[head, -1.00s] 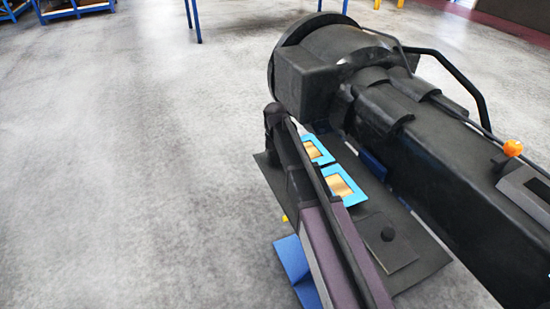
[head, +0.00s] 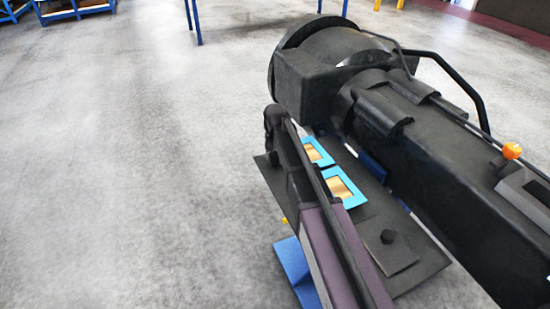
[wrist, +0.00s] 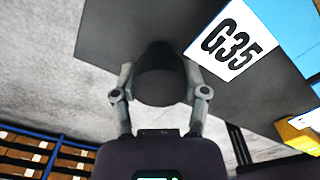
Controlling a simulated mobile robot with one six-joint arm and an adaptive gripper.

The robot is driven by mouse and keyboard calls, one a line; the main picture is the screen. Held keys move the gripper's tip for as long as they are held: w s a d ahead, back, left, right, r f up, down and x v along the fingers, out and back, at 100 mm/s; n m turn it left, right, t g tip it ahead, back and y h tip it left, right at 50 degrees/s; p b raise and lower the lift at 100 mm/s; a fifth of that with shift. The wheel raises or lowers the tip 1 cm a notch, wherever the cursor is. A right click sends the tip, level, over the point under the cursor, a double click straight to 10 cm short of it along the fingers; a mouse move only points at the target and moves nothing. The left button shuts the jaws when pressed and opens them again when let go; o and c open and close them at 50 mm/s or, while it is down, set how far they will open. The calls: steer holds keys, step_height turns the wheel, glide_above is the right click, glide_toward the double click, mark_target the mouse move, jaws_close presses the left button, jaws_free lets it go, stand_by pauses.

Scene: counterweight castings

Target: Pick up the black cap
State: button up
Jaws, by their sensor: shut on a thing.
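In the wrist view, my gripper (wrist: 159,80) is closed around the black cap (wrist: 160,65), a dark rounded piece between the two grey fingers. A dark flat surface (wrist: 110,30) lies beyond the cap. I cannot tell whether the cap touches that surface. In the head view, I cannot make out my gripper or the held cap.
Open floor is at left.

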steer(key=shift+r+p, duration=1.3)
steer(key=shift+r, duration=0.2)
steer(key=s+r+p, duration=0.1)
steer(key=s, duration=1.5)
steer(key=shift+a+r, duration=0.15)
steer(key=shift+r, duration=0.05)
step_height(320, 180, up, 4)
steer(key=p, duration=0.5)
glide_above(275, 155)
steer(key=s, duration=0.1)
steer(key=shift+r, duration=0.1)
steer(key=shift+w+r, duration=0.1)
steer(key=shift+w, duration=0.5)
steer(key=shift+f+b, duration=2.9)
steer(key=shift+b, duration=0.1)
